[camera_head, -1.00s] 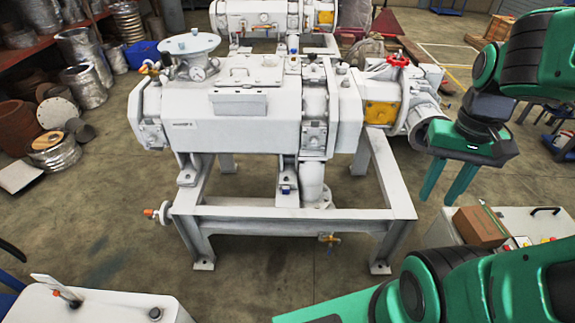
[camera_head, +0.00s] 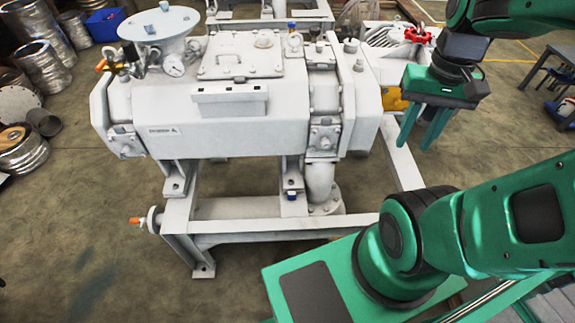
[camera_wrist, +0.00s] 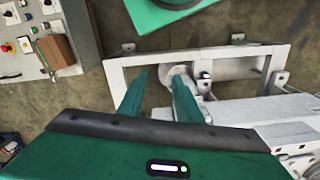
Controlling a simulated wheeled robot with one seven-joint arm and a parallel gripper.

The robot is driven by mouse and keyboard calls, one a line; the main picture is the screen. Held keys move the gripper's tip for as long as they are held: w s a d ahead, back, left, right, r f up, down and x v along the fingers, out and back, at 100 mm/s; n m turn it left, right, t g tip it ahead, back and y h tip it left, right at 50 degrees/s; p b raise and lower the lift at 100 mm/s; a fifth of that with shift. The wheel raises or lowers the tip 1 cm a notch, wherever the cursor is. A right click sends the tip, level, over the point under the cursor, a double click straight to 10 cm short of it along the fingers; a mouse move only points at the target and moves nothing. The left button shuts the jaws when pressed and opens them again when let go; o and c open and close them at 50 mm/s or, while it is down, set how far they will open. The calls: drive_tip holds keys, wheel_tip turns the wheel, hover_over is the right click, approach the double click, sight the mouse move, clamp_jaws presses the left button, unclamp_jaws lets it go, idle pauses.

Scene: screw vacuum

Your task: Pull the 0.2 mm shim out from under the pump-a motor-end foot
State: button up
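The white pump (camera_head: 225,125) with a label ending in A sits on a white steel frame (camera_head: 250,228). Its foot towards the motor end (camera_head: 291,200) rests on the frame, with a small blue piece at it. The 0.2 mm shim is too small to make out. My gripper (camera_head: 423,138) is open and empty, fingers pointing down, to the right of the pump and in front of the motor, which it partly hides. In the wrist view, my gripper (camera_wrist: 160,88) shows its two fingers apart, with the frame (camera_wrist: 200,50) beyond them.
A control cabinet (camera_wrist: 28,35) with a brown box (camera_wrist: 56,52) stands at upper left in the wrist view. A valve with an orange tip (camera_head: 140,221) sticks out at the frame's left. Bare floor lies left of the frame.

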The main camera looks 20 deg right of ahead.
drive_tip(key=shift+w, duration=0.25)
drive_tip(key=shift+o, duration=2)
drive_tip(key=shift+s+r, duration=0.15)
drive_tip(key=shift+s, duration=0.25)
drive_tip(key=w+f+h, duration=0.2)
drive_tip(key=w+f, duration=0.4)
drive_tip(key=w, duration=0.5)
drive_tip(key=n+y, duration=0.2)
drive_tip(key=n, duration=0.1)
approach(292, 193)
wheel_tip(292, 193, down, 9)
drive_tip(key=shift+a+f, duration=0.1)
drive_tip(key=shift+f, duration=0.15)
